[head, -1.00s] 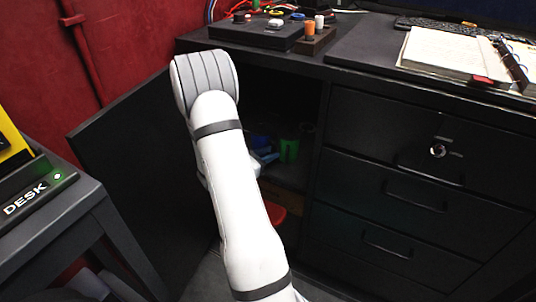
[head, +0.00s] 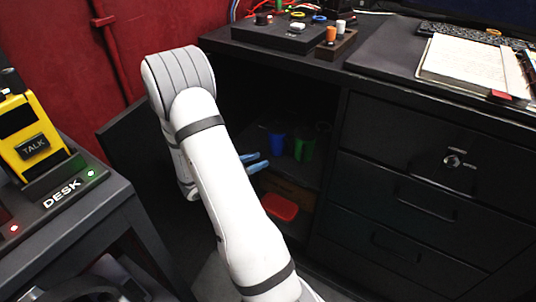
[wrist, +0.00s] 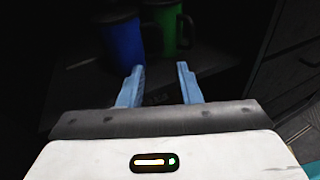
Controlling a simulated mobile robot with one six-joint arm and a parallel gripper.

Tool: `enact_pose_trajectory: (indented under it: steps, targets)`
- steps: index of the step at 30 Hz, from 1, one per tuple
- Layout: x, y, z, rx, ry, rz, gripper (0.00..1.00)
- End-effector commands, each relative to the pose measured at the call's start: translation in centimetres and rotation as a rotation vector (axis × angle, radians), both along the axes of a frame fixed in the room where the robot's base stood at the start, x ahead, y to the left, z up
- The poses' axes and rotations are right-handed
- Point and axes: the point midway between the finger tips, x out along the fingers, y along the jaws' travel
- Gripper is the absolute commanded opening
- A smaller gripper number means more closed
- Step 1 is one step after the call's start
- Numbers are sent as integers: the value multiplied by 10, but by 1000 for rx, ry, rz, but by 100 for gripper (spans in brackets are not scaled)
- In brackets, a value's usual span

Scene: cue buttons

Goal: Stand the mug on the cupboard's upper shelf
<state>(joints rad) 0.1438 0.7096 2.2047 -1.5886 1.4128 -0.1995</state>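A blue mug (head: 276,139) and a green mug (head: 304,146) stand upright side by side on the upper shelf (head: 288,173) inside the open black cupboard. The wrist view shows the blue mug (wrist: 123,43) ahead on the left and the green mug (wrist: 166,28) ahead on the right, their tops cut off or dark. My gripper (head: 257,161) is at the cupboard opening, in front of the mugs. Its blue fingers are apart, with nothing between them in the wrist view (wrist: 160,78). My arm hides part of the opening.
A red container (head: 280,207) and a brown box (head: 289,190) sit below the shelf. The cupboard door (head: 121,143) stands open at left, behind my arm. Drawers (head: 420,190) adjoin at right. A side table (head: 90,210) with a yellow device (head: 25,135) is at left.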

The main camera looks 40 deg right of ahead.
Motion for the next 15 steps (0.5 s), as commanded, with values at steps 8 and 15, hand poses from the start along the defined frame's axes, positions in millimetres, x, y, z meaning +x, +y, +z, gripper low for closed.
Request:
enact_pose_trajectory:
  steps: [8, 15]
  targets:
    - [-2, 11, 4, 7, -12, -15, 31]
    - [-37, 30, 35, 121, -176, -192, 31]
